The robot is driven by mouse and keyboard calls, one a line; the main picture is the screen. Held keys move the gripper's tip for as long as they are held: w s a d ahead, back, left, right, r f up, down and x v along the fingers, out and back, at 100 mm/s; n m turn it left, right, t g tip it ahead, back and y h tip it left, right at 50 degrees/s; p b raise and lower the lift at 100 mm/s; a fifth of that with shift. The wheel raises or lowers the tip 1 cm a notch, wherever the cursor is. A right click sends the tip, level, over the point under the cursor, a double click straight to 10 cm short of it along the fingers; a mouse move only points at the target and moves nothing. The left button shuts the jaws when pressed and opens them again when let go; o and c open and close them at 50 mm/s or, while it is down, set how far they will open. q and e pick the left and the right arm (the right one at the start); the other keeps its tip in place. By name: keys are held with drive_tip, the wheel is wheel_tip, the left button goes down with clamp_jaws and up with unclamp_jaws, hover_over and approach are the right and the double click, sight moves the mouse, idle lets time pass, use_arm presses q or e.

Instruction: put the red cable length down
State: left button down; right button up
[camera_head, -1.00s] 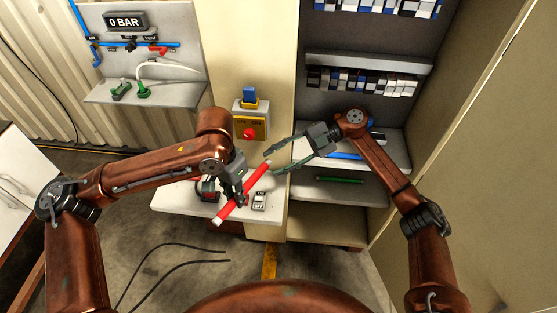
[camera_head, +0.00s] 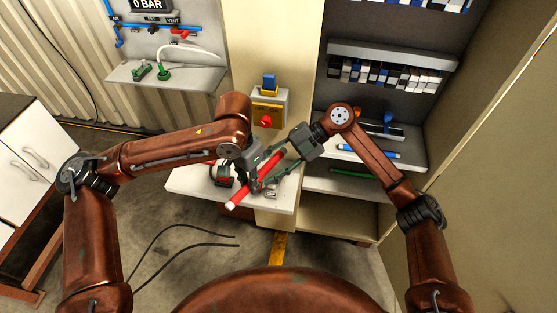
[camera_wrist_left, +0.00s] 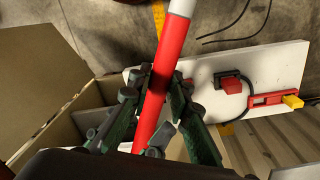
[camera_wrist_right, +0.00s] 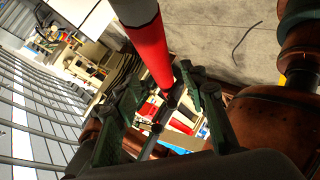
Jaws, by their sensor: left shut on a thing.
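The red cable length (camera_head: 240,196) is a straight red rod with a white end, held tilted above the small white shelf (camera_head: 193,184). My left gripper (camera_head: 256,186) is shut on it around its middle; the left wrist view shows the red length (camera_wrist_left: 157,88) between the fingers (camera_wrist_left: 154,90). My right gripper (camera_head: 274,170) is at the upper part of the length. In the right wrist view its fingers (camera_wrist_right: 165,85) are spread, with the red length (camera_wrist_right: 150,52) running between them. The fingers partly hide the length's upper end in the head view.
A red and black tool (camera_wrist_left: 235,85) lies on the white shelf. A yellow box with a red button (camera_head: 266,121) is on the post behind. At the right, shelves hold a blue length (camera_head: 370,151) and a green length (camera_head: 350,171). Black cables (camera_head: 180,235) lie on the floor.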

drive_tip(key=shift+x, duration=0.95)
drive_tip(key=shift+r, duration=0.1)
clamp_jaws()
use_arm(q)
drive_tip(key=c, duration=1.7)
unclamp_jaws()
